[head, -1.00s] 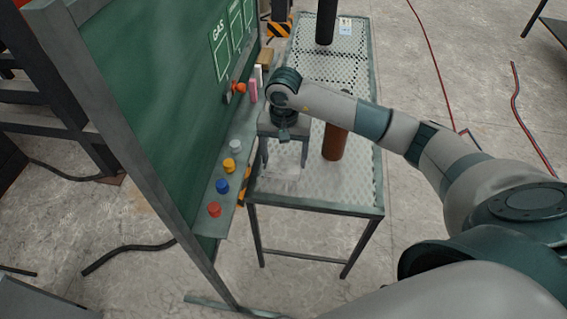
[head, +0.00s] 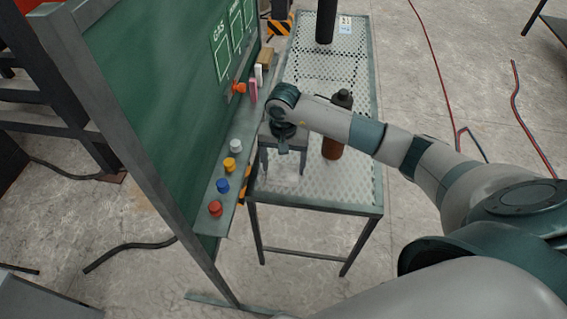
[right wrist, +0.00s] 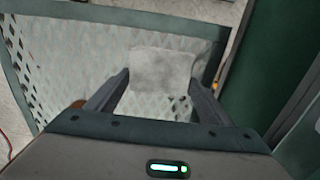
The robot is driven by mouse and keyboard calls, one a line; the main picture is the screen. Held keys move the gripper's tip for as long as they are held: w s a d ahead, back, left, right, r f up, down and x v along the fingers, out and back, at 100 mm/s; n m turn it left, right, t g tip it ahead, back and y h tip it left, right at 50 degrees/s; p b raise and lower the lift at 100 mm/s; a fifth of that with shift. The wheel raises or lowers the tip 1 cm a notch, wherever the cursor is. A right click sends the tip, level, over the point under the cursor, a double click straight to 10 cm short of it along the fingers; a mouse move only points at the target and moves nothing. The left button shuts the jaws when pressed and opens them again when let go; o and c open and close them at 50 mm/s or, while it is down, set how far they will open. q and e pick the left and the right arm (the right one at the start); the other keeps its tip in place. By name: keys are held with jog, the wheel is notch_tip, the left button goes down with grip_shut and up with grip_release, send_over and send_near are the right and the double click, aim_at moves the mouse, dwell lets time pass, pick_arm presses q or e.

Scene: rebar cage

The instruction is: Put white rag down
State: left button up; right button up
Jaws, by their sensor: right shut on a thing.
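The white rag (right wrist: 160,70) is pale and flat in the right wrist view, between and just beyond my right gripper's fingertips (right wrist: 158,80). In the head view the rag (head: 284,180) is a faint pale patch under the fingers, hard to tell from the tabletop. My right gripper (head: 283,168) is shut on the rag, pointing down over the near left part of the perforated metal table (head: 335,195). I cannot tell whether the rag touches the table. My left gripper is not in view.
A brown bottle (head: 332,140) with a dark top stands right of the gripper. A dark cylinder (head: 326,20) stands at the far end. The green board (head: 150,90) rises at the left, its ledge holding several coloured caps and an eraser (head: 265,58). The table's near right part is clear.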

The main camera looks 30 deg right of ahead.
jog(key=shift+f, duration=0.15)
jog(key=o, duration=0.7)
jog(key=shift+c, duration=0.2)
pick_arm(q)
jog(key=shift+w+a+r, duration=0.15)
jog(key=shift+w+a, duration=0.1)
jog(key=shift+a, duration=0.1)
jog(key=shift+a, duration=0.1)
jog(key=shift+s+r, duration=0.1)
pick_arm(e)
jog(key=shift+r, duration=0.25)
